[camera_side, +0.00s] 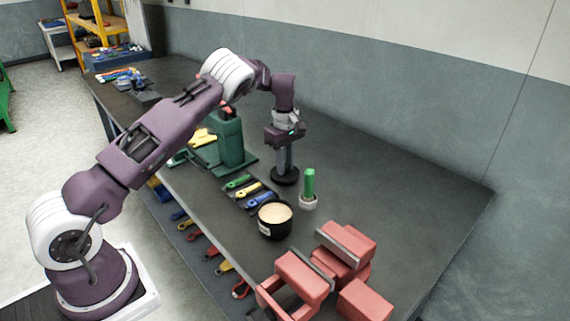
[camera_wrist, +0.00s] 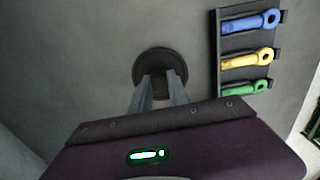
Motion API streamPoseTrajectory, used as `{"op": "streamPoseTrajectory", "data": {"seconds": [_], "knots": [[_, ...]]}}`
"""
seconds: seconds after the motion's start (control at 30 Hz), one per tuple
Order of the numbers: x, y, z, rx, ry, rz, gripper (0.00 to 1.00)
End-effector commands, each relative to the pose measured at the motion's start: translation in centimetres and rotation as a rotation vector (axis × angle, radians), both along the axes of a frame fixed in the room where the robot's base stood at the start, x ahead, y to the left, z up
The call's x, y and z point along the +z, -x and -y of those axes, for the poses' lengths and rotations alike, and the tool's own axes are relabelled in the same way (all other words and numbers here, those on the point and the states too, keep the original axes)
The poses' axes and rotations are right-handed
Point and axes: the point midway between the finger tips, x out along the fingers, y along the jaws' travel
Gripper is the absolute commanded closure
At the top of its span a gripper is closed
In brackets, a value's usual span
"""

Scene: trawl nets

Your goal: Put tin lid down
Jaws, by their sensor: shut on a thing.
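The black round tin lid (camera_side: 285,177) is in the grip of my gripper (camera_side: 285,166), at or just above the grey bench top. I cannot tell whether it touches the bench. In the wrist view the lid (camera_wrist: 160,58) shows as a dark disc beyond the fingertips. My gripper (camera_wrist: 159,84) points down and is shut on the lid's middle; the knob or part between the fingers is mostly hidden. The black tin (camera_side: 268,228) stands upright and open in front of the lid, with pale beige contents and a light label.
A rack of blue, yellow and green tools (camera_side: 251,193) lies left of the tin; it also shows in the wrist view (camera_wrist: 228,60). Bench (camera_side: 400,200) at right is clear.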

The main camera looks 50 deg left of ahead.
Motion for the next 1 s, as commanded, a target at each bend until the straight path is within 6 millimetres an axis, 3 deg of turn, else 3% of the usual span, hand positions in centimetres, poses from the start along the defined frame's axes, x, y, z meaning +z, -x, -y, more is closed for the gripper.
{"op": "streamPoseTrajectory", "data": {"seconds": [0.1,0.13,0.2,0.23,0.57,1.0], "knots": [[-0.3,0.0,0.0,0.000,0.000,0.000,1.00],[-0.3,0.0,0.0,0.000,0.000,0.000,0.73],[-0.3,0.0,0.0,0.000,0.000,0.000,0.59],[-0.3,0.0,0.0,0.000,0.000,0.000,0.57],[0.2,0.0,0.0,0.000,0.000,0.001,0.57],[10.5,-0.1,0.0,-0.001,-0.001,0.003,0.57]]}}
